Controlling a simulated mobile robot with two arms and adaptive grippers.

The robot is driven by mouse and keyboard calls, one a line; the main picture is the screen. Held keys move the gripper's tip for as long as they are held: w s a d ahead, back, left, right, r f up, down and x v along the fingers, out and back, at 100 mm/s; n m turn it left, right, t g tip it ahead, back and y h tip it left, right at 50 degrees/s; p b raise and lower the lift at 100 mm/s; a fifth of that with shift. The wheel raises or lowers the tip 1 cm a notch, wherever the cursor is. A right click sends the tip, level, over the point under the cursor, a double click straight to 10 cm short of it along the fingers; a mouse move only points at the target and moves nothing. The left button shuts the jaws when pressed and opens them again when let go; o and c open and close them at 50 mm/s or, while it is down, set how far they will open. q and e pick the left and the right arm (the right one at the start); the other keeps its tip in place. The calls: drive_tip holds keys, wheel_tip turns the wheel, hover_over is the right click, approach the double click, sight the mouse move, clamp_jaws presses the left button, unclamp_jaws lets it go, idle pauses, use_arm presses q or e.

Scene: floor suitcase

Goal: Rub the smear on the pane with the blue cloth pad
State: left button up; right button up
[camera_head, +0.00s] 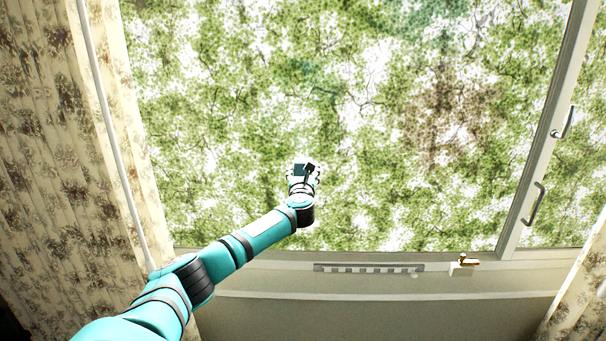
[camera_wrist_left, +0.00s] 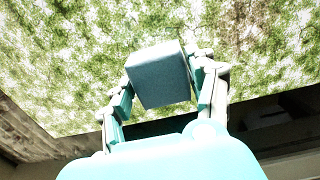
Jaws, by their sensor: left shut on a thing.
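My left gripper (camera_head: 302,174) is in front of the lower middle of the window pane (camera_head: 250,110). In the left wrist view it is shut on the blue cloth pad (camera_wrist_left: 160,76), a dark blue-teal block held between its two fingers. In the head view the pad is small and mostly hidden by the gripper. I cannot tell whether the pad touches the glass. A brownish patch (camera_head: 447,118) shows on the pane, up and to the right of the gripper; I cannot tell whether it is the smear or part of the foliage behind. My right gripper is not in view.
A floral curtain (camera_head: 45,120) hangs at the left, with a pale rod or cord (camera_head: 112,140) beside it. The window frame at the right has handles (camera_head: 535,203). A slotted vent (camera_head: 368,268) and a small brass-coloured fitting (camera_head: 464,262) are on the sill.

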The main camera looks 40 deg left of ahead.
use_arm(q)
drive_tip(key=w+d, duration=0.2)
drive_tip(key=d, duration=0.1)
drive_tip(key=shift+w+r, duration=0.1)
drive_tip(key=shift+w, duration=0.3)
drive_tip(key=shift+s, duration=0.1)
drive_tip(key=shift+s+a+r+p, duration=0.1)
drive_tip(key=shift+s+a+p, duration=0.5)
drive_tip(key=shift+a, duration=0.15)
drive_tip(key=shift+s+a, duration=0.65)
drive_tip(key=shift+a, duration=0.2)
drive_tip(key=shift+s+d+p, duration=0.3)
drive_tip(key=shift+s+p, duration=0.1)
drive_tip(key=shift+p, duration=0.1)
drive_tip(key=shift+v, duration=2.35)
